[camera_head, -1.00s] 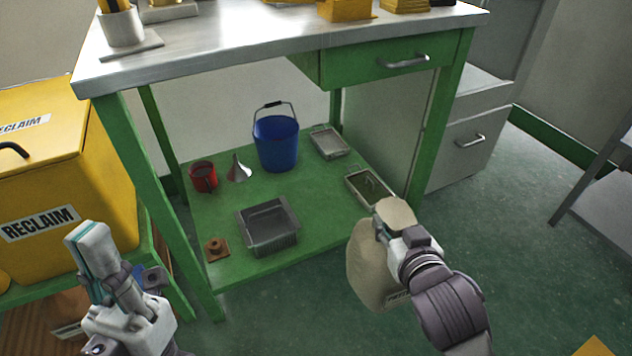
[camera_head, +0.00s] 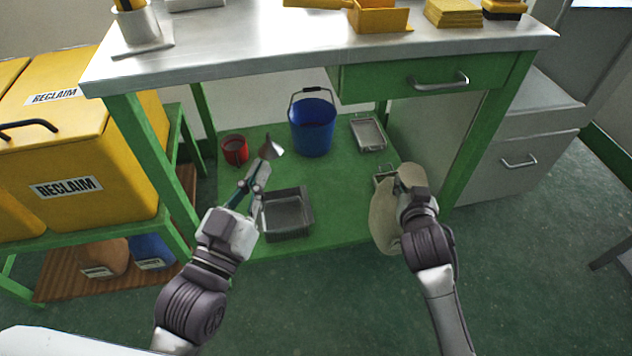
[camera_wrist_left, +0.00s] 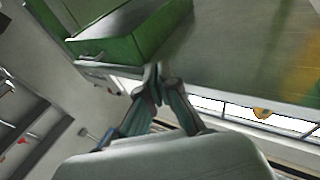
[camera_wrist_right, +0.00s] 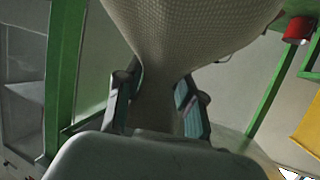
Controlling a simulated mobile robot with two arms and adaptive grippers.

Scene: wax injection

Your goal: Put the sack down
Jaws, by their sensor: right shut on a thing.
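The beige sack (camera_head: 384,222) hangs from my right gripper (camera_head: 402,182), in front of the right part of the green bench's lower shelf. In the right wrist view the sack (camera_wrist_right: 190,35) is pinched to a narrow neck between the two fingers (camera_wrist_right: 158,95). Whether its underside touches anything is hidden in these views. My left gripper (camera_head: 263,167) is empty, in front of the lower shelf and overlapping the funnel in view. In the left wrist view its fingertips (camera_wrist_left: 157,72) meet.
The lower shelf (camera_head: 340,185) holds a blue bucket (camera_head: 312,130), red mug (camera_head: 235,151), funnel (camera_head: 272,147), grey tub (camera_head: 287,214) and small trays (camera_head: 369,134). A brown sack (camera_head: 103,256) and a blue one (camera_head: 152,250) sit below the yellow RECLAIM bins (camera_head: 100,150).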

